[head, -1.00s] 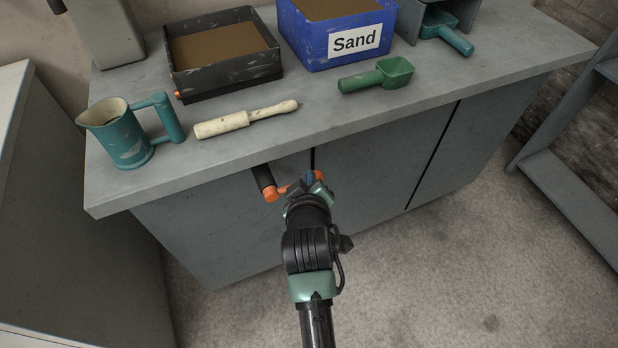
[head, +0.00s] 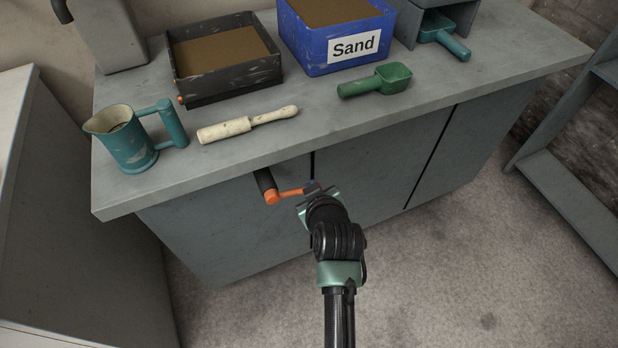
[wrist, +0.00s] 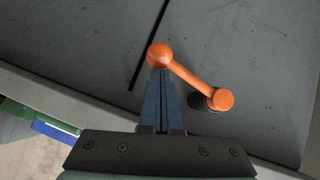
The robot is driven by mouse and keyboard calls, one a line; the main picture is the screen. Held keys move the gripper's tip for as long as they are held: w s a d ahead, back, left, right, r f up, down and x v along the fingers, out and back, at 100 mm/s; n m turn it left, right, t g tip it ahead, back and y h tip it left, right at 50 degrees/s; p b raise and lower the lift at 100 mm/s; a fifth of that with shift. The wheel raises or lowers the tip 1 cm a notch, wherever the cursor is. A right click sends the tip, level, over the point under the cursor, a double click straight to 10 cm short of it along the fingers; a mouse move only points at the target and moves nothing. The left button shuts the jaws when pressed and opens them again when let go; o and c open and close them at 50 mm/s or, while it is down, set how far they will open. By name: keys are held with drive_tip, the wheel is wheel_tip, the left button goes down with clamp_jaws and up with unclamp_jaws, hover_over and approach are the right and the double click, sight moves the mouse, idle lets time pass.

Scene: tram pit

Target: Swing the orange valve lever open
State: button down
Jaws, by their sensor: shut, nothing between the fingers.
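The orange valve lever (head: 289,193) sticks out from the front of the grey cabinet, just under the worktop edge. Its hub (head: 271,197) sits on a dark stem (head: 264,180). In the head view the arm of the lever points right, towards my gripper (head: 312,187), which hides its far end. In the wrist view the lever (wrist: 190,78) runs from its hub at lower right to a round knob (wrist: 160,54) at upper left. My gripper's blue fingers (wrist: 161,80) are shut and empty, with their tips at the knob's lower edge. I cannot tell whether they touch it.
The worktop (head: 245,160) carries a teal jug (head: 131,145), a pale wooden-looking tool (head: 245,125), a dark sand tray (head: 228,81), a blue Sand box (head: 337,45) and a green scoop (head: 376,81). The floor (head: 450,270) in front of the cabinet is open.

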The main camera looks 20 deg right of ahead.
wheel_tip(320, 180, down, 6)
drive_tip(key=a+m+y+b, duration=0.1)
drive_tip(key=m+y+b, duration=0.2)
drive_tip(key=y+b, duration=0.1)
drive_tip(key=shift+a+m+y, duration=0.15)
drive_tip(key=shift+m+y, duration=0.15)
drive_tip(key=shift+y, duration=0.4)
drive_tip(key=shift+f, duration=0.1)
